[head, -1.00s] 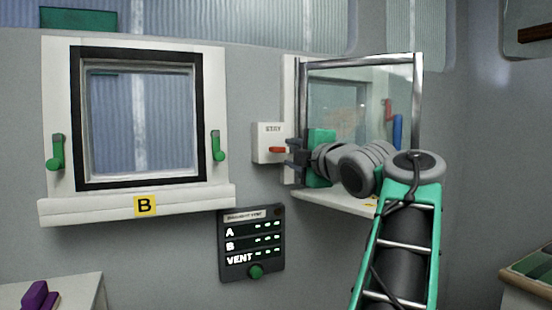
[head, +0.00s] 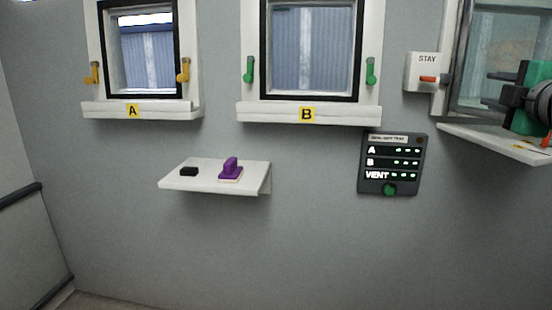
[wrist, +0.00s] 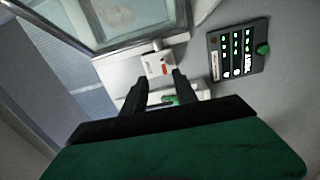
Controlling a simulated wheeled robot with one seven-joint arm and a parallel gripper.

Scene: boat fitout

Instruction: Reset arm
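My gripper (head: 487,88) is at the right edge of the head view, in front of the open-looking framed pane there. Its two dark fingers stand apart with nothing between them. In the wrist view the fingers (wrist: 159,80) are also spread and empty, pointing towards the wall. The white STAY box (head: 422,62) with its red lever (head: 427,79) is left of my gripper, with a gap between them. The box also shows beyond the fingertips in the wrist view (wrist: 158,66). Most of my arm is out of the head view.
Window A (head: 145,108) has yellow handles; window B (head: 270,112) has green handles. A vent panel (head: 393,150) shows green lights. A small shelf (head: 200,182) holds a purple object (head: 231,170) and a black block (head: 188,171). A ledge (head: 490,140) juts out below my gripper. The lower wall is clear.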

